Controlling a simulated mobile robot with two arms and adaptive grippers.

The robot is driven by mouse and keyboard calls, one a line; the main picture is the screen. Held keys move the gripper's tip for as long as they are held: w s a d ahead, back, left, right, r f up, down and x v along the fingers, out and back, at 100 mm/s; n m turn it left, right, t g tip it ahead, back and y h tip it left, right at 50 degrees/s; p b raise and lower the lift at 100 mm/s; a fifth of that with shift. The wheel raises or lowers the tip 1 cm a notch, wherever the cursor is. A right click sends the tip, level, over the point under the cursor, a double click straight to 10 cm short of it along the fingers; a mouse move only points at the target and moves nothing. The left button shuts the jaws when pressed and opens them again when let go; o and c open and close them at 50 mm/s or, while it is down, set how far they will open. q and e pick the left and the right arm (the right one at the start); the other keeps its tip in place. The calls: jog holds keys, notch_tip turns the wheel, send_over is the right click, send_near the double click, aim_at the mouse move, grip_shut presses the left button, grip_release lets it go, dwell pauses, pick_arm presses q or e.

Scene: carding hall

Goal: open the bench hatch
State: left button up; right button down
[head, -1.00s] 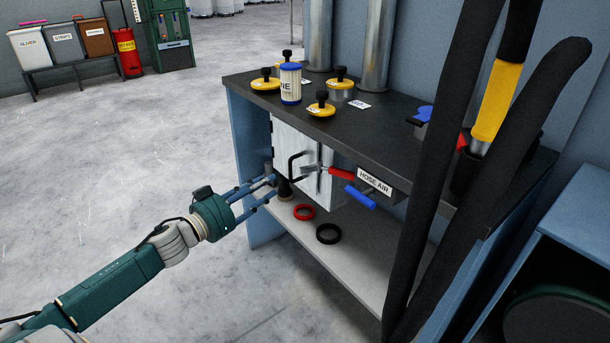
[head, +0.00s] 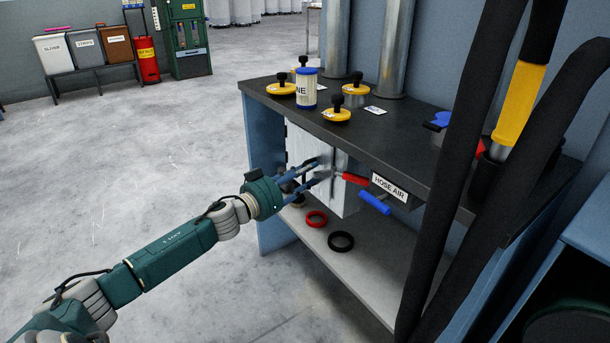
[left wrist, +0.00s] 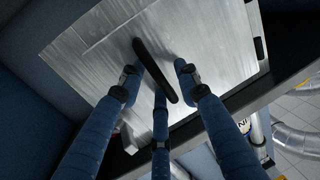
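The bench hatch (head: 300,146) is a pale grey metal panel under the dark bench top, and it looks closed. It fills much of the left wrist view (left wrist: 215,40). Its black bar handle (left wrist: 152,68) runs diagonally there. My left gripper (head: 319,172) is in front of the hatch, at the handle, which it largely hides in the head view. In the left wrist view its fingers (left wrist: 158,84) are spread, with the handle between them. I cannot tell whether any finger touches it. My right gripper is not in view.
A red-handled lever (head: 350,179) and a blue-handled valve (head: 375,203) by the hose air label sit close right of the hatch. A red ring (head: 317,219) and a black ring (head: 341,241) lie on the lower shelf. Black hoses (head: 449,170) hang at the right.

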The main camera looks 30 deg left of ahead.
pick_arm(q)
grip_shut()
jog(key=shift+s+a, duration=0.1)
